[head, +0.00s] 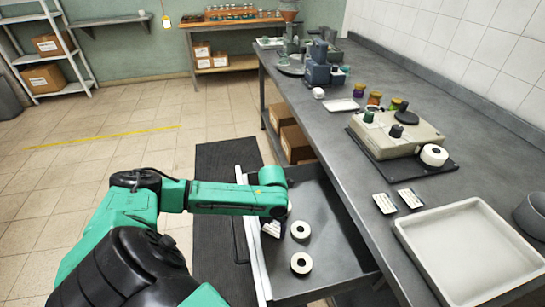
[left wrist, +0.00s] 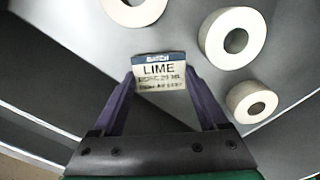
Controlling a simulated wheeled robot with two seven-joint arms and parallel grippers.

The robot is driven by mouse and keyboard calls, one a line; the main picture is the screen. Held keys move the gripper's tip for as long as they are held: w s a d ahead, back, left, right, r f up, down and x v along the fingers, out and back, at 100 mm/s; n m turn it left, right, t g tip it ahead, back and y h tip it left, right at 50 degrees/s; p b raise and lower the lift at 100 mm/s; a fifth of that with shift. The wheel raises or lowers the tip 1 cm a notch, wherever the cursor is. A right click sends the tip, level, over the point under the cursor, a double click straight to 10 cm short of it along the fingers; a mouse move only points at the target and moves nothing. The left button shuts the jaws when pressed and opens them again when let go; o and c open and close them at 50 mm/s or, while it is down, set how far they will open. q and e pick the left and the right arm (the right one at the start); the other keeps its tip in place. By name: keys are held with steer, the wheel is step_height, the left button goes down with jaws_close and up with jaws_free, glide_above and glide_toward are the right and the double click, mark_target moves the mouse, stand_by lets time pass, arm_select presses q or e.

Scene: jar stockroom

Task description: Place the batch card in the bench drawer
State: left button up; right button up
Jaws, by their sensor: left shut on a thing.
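The batch card (left wrist: 160,72) is a small white card with a blue top band reading "BATCH" and large print "LIME". My left gripper (left wrist: 159,84) is shut on its edges, one purple finger at each side. In the head view the card (head: 272,229) shows just below the end of my left arm, over the left part of the open bench drawer (head: 330,262). I cannot tell whether the card touches the drawer floor. The left gripper (head: 277,214) is largely hidden by its own wrist there. My right gripper is not in view.
White rolls (head: 301,263) lie in the drawer beside the card. On the bench (head: 355,185) above are two more cards (head: 397,201), a white tray (head: 470,250) and a beige device (head: 395,137). Cardboard boxes (head: 296,143) sit below the bench. A dark mat (head: 215,200) covers the floor left of the drawer.

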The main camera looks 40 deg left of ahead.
mark_target(272, 229)
arm_select(q)
steer(key=o, duration=1.2)
steer(key=shift+o, duration=0.2)
steer(key=shift+r, duration=0.3)
step_height(272, 229, up, 12)
steer(key=shift+f+p, duration=0.2)
steer(key=shift+p, duration=0.2)
